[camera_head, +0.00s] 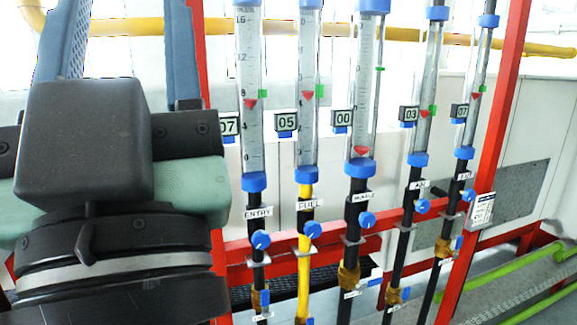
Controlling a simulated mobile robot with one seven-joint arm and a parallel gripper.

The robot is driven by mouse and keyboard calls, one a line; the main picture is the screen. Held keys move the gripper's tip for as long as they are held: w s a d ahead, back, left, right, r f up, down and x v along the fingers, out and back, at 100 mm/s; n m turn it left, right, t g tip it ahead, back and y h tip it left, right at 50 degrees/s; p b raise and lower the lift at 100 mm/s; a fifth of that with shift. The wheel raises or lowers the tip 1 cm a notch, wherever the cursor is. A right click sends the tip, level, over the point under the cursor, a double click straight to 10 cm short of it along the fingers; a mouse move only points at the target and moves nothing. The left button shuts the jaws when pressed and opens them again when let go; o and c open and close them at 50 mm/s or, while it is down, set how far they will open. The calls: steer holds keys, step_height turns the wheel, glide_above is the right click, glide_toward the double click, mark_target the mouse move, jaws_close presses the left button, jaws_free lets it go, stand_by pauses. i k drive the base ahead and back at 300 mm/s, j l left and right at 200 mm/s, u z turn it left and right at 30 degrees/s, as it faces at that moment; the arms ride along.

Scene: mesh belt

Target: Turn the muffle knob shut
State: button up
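The muffle knob (367,219) is a small blue knob on the middle black pipe, just below a white label (360,196) that seems to read MUFFLE. Its turn position is too small to tell. Above it stands the clear flow tube (362,80), with a red float (361,150) near the bottom and a green marker (380,69) higher up. The display beside it (343,118) reads 00. My gripper (125,40) is large at the left, well apart from the knob. Its two blue-grey fingers stand apart with nothing seen between them; their tips are cut off at the top.
Similar tubes and blue knobs flank it: entry (260,240) and fuel (312,230) at left, two more (422,206) at right. Red frame posts (490,150) and a red crossbar (240,250) surround them. Green rails (510,275) run low at the right.

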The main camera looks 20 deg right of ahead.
mark_target(367, 219)
steer(key=z, duration=1)
